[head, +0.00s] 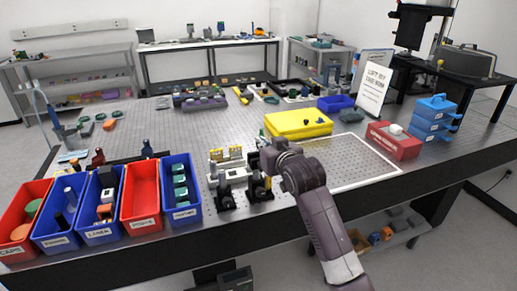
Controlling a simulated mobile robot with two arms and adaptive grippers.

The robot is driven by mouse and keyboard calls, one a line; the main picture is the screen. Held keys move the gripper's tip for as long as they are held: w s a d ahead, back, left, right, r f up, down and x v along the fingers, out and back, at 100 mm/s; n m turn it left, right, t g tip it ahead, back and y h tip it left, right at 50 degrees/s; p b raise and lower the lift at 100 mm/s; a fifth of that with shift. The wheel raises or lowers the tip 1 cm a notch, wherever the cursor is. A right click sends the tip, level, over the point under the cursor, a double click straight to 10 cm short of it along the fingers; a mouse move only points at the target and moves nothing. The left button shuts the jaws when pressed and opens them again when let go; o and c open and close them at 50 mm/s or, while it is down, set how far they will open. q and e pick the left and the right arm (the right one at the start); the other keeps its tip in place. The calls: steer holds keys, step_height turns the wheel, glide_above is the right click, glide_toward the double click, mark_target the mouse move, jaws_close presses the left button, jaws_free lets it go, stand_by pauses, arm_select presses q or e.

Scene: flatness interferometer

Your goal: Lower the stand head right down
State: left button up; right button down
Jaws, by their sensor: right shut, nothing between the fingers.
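What looks like the stand head is a black block (411,27) at the upper right, cut by the top edge of the head view. It is raised on a slim post (442,30) above a black side table (487,88). My right arm comes in from the bottom right. My right gripper (266,157) is over the main table beside a black and white optical mount, far to the left of the stand. It is shut and empty, its fingertips partly hidden by its own body. My left gripper is not in view.
A grey perforated table (225,125) fills the middle. Red and blue bins (143,198) line its left front. A yellow case (298,123), a red box (394,141), stacked blue cases (432,118) and a sign (373,87) stand toward the right. The white-outlined area (345,162) is clear.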

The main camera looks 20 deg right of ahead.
mark_target(258, 166)
steer(key=x, duration=0.3)
steer(key=shift+w+f+p, duration=0.1)
steer(key=shift+w+p, duration=0.2)
steer(key=shift+p, duration=0.1)
step_height(258, 166, down, 3)
steer(key=shift+s+r+p, duration=0.1)
steer(key=shift+r+p, duration=0.1)
steer(key=shift+p, duration=0.25)
steer(key=shift+f, duration=0.4)
steer(key=shift+s+f, duration=0.1)
steer(key=shift+f, duration=0.15)
step_height(258, 166, down, 6)
steer(key=shift+r+b, duration=0.1)
steer(key=shift+b, duration=1.05)
steer(key=shift+r, duration=0.15)
